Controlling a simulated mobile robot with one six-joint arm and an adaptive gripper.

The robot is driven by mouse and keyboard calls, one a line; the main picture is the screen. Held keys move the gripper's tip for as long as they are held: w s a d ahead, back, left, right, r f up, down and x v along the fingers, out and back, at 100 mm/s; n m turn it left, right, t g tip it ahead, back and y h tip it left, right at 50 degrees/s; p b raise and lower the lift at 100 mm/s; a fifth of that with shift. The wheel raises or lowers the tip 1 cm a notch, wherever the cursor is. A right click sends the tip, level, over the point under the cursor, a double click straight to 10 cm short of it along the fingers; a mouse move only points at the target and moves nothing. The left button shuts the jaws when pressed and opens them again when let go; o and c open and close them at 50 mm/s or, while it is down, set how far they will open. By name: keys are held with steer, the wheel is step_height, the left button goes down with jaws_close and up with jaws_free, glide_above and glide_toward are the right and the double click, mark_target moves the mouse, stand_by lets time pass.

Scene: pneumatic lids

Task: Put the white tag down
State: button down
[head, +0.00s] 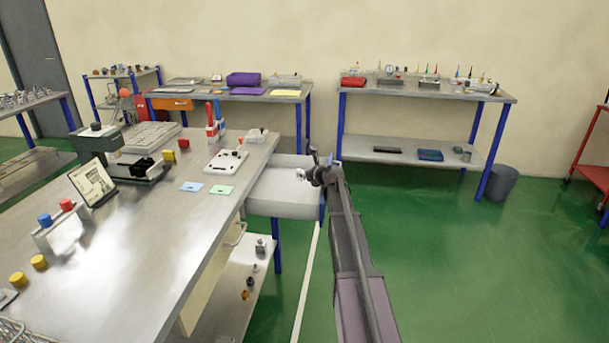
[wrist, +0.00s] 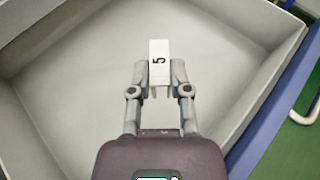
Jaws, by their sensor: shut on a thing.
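The white tag (wrist: 159,52) bears a black number 5 and stands out between the fingertips in the wrist view. My gripper (wrist: 159,77) is shut on its near end. Below it in the wrist view is the inside of a wide, pale grey tray (wrist: 60,110), whose visible floor is empty. I cannot tell how high the tag is above that floor. In the head view, my gripper (head: 312,172) is over the right part of the tray (head: 280,206), beside the workbench's right edge. The tag is a tiny white patch (head: 300,174) there.
The workbench (head: 150,240) left of the tray carries a white plate (head: 226,161), a blue card (head: 191,186), a green card (head: 221,190) and red bottles (head: 212,128). A shelf below holds small metal parts. Green floor (head: 450,250) is open to the right.

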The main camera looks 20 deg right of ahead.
steer(key=shift+f, duration=0.1)
steer(key=c, duration=0.6)
jaws_free()
steer(key=shift+r+p, duration=0.2)
steer(key=shift+p, duration=0.1)
steer(key=shift+r+p, duration=0.55)
steer(key=p+v, duration=0.4)
steer(key=v, duration=0.7)
steer(key=shift+s, duration=0.45)
